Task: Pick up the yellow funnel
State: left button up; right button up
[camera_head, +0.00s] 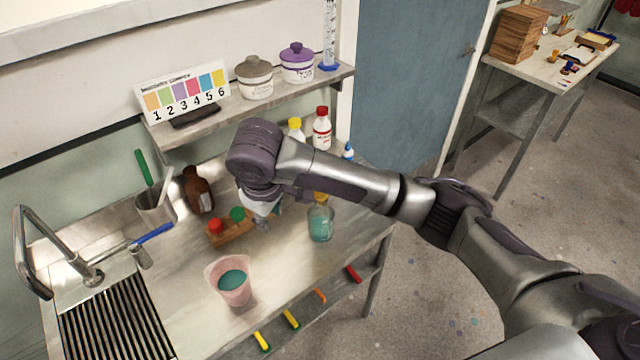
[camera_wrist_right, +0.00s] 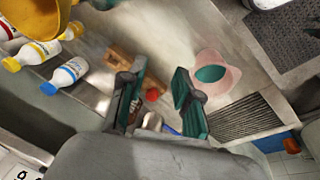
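The yellow funnel (camera_head: 320,197) shows only as a small yellow patch on top of the glass jar (camera_head: 320,222) of teal liquid, partly behind my right forearm. In the right wrist view a large yellow rounded shape, seemingly the funnel (camera_wrist_right: 34,20), is cut off at the upper left corner. My right gripper (camera_head: 264,222) points down over the bench, left of the jar and apart from the funnel. In the wrist view its two fingers (camera_wrist_right: 160,72) stand apart with nothing held between them. My left gripper is not in view.
A wooden rack (camera_head: 232,232) with red and green tops is close by my right gripper. A pink beaker (camera_head: 228,292) of teal liquid stands in front. A brown bottle (camera_head: 198,190) and the sink tap (camera_head: 35,250) are left; capped bottles (camera_head: 321,130) stand behind my arm.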

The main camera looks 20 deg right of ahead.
jog(key=w+d+r+h, duration=0.25)
jog(key=d+r, duration=0.35)
jog(key=r, duration=0.4)
jog(key=shift+m+h, duration=0.4)
jog(key=shift+h, duration=0.05)
jog(key=p+x, duration=0.1)
jog(key=x, duration=0.3)
jog(key=p+x, duration=0.2)
jog(key=x, duration=0.2)
jog(key=p+x, duration=0.1)
jog(key=x, duration=0.3)
jog(key=shift+w+d+f+p, duration=0.15)
jog(key=shift+d+f+p, duration=0.05)
jog(key=shift+d+p, duration=0.2)
jog(key=shift+w+d+f, duration=0.1)
jog(key=shift+f, duration=0.35)
grip_shut()
